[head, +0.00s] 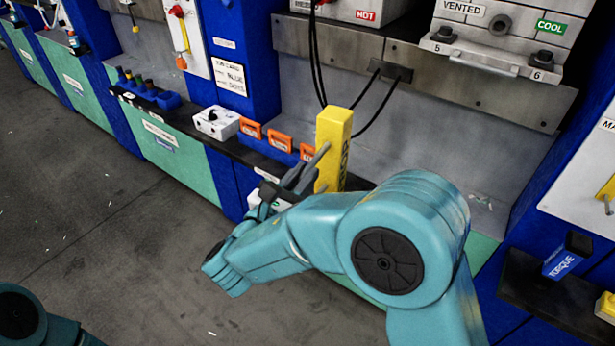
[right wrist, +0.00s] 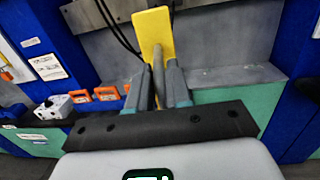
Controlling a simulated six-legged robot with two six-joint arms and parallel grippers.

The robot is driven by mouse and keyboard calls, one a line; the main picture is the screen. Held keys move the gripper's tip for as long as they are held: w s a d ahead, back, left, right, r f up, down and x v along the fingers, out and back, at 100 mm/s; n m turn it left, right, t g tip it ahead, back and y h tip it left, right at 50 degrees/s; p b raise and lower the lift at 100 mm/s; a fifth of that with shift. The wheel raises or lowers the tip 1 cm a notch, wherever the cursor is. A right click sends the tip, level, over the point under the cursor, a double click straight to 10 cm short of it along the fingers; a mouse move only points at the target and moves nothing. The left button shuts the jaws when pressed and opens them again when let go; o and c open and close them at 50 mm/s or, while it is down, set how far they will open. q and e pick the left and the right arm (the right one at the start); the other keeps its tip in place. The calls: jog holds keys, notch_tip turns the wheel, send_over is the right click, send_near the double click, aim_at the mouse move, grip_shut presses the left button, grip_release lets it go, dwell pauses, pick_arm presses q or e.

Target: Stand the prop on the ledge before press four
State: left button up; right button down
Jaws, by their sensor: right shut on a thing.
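The prop looks like a yellow block (head: 334,140) with dark lettering on one side, standing upright in the head view. It also shows in the right wrist view (right wrist: 154,32), above the fingers. My right gripper (head: 298,178) is shut on it. In the right wrist view, a grey rod runs up to the block between the fingers (right wrist: 158,85). The dark ledge (head: 186,120) runs along the front of the presses, and the block shows against its right part. I cannot tell whether the block touches the ledge. My right arm hides part of the ledge. My left gripper is out of view.
Orange-framed items (head: 279,141) and a white box with a knob (head: 216,122) sit on the ledge left of the prop. Black cables (head: 318,70) hang behind it. A press block (head: 500,40) marked 5 and 6 is above right. A blue torque box (head: 567,256) stands far right.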

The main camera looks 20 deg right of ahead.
jog(key=shift+a+r, duration=0.15)
jog(key=shift+r, duration=0.05)
jog(key=shift+s+r, duration=0.1)
jog(key=shift+s, duration=0.1)
jog(key=shift+w, duration=0.1)
